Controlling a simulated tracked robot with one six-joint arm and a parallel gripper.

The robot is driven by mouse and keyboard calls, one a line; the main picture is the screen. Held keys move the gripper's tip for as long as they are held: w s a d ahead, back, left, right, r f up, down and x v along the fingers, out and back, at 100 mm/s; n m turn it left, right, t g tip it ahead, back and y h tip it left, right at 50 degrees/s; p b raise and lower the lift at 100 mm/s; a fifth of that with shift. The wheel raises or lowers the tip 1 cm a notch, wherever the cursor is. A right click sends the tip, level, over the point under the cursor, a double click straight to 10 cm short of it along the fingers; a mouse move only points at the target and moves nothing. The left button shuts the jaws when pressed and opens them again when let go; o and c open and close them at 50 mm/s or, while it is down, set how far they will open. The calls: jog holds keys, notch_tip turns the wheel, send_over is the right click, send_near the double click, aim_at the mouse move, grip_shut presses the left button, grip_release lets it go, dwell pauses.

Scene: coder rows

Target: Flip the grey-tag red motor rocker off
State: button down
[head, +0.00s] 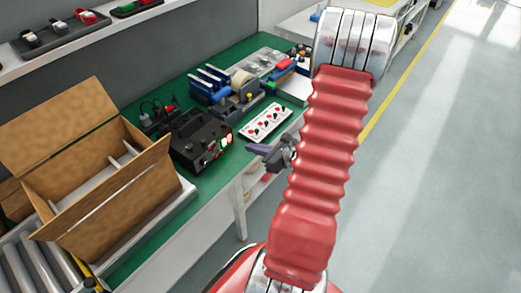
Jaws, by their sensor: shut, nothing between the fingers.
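I cannot tell which control is the grey-tag red motor rocker, as tags and rocker positions are too small to read. My gripper (255,149) is shut and empty, pointing left near the bench's front edge. It appears in front of the panel and right of the box, apparently touching neither.
Blue racks and a tape roll (240,80) sit behind the panel. A shelf (60,45) holds trays above. The floor at right is clear.

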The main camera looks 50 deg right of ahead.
aim_at(230, 138)
jog(key=x, duration=0.4)
jog(key=r+x, duration=0.1)
jog(key=x, duration=0.1)
jog(key=shift+w, duration=0.4)
jog(key=shift+w+r, duration=0.15)
jog(key=shift+w, duration=0.65)
